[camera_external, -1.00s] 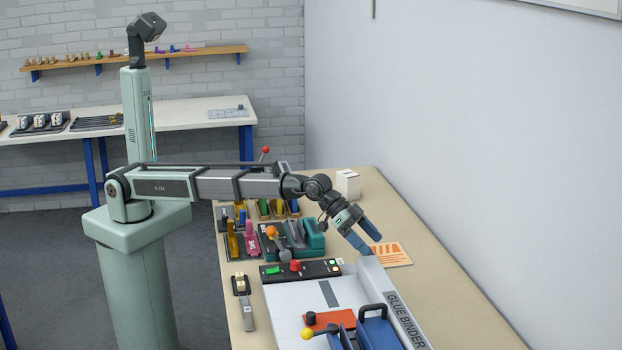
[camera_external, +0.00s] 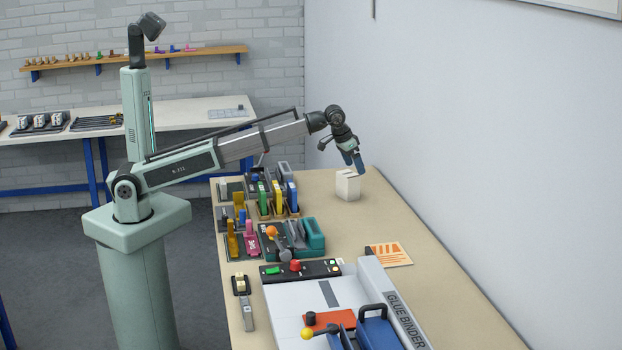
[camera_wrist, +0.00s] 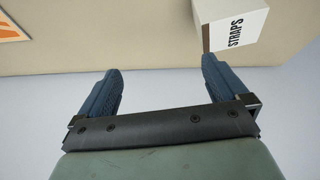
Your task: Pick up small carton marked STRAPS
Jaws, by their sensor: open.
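The small white carton (camera_external: 347,188) stands upright on the tan table near its far end, close to the wall. In the wrist view the carton (camera_wrist: 240,28) is at the top right, cut off by the frame edge, with STRAPS printed in black on one face. My gripper (camera_external: 359,172) is above the table, beside and slightly over the carton in the external view. In the wrist view my gripper (camera_wrist: 160,75) has its two blue fingers wide apart with nothing between them. The carton lies beyond the right fingertip, not between the fingers.
An orange-and-white card (camera_external: 391,254) lies on the table (camera_external: 350,232); it also shows in the wrist view (camera_wrist: 12,28). The glue binder (camera_external: 400,305) fills the near end. Several coloured tools and trays line the left edge. The wall is close on the right.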

